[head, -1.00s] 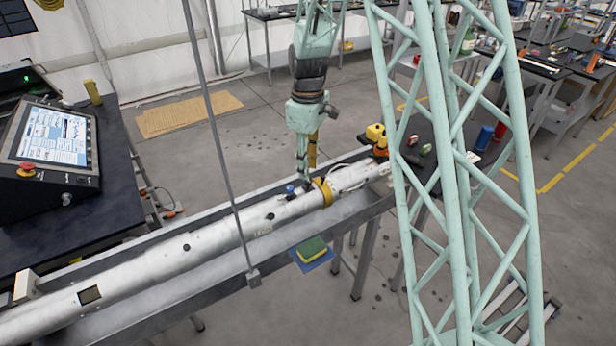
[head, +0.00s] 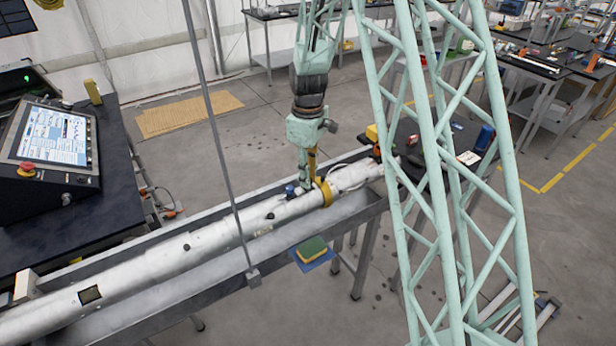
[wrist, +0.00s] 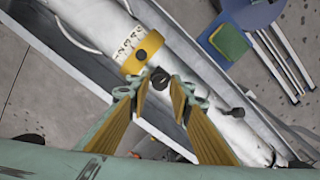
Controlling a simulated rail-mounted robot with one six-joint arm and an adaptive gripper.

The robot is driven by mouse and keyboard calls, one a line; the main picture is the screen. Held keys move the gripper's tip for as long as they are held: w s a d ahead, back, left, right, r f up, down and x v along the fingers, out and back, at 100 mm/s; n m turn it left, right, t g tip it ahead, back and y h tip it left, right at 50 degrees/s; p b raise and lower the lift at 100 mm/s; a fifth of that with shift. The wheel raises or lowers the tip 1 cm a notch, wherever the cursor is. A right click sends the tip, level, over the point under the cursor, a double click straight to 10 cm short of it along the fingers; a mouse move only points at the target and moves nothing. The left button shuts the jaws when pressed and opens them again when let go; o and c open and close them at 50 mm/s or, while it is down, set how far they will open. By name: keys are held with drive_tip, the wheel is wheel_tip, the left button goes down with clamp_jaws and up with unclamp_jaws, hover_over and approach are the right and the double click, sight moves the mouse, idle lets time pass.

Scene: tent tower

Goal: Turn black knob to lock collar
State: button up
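The white tube (head: 160,256) lies in a long grey trough, with a yellow collar (head: 325,194) around it. A black knob (wrist: 160,79) sits on the tube just beside the collar. My gripper (wrist: 161,86) is over this knob, its yellow-padded fingers apart, one tip on each side of it; firm contact is not visible. In the head view my gripper (head: 314,178) points down at the collar, and the knob is hidden there.
A second black knob (wrist: 238,112) stands farther along the tube. A thin grey post (head: 222,140) rises in front of the tube. A control console (head: 50,150) stands on the left table.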

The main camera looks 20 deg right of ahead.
drive_tip(key=c, duration=0.5)
drive_tip(key=shift+m, duration=0.4)
drive_tip(key=m+b, duration=0.1)
drive_tip(key=m, duration=0.2)
drive_tip(key=shift+b, duration=0.35)
drive_tip(key=m+b, duration=0.1)
drive_tip(key=m, duration=0.3)
drive_tip(key=shift+m, duration=0.4)
drive_tip(key=m+b, duration=0.1)
drive_tip(key=m, duration=0.3)
drive_tip(key=shift+m, duration=0.3)
drive_tip(key=m+b, duration=0.1)
drive_tip(key=m, duration=0.3)
drive_tip(key=shift+m, duration=0.3)
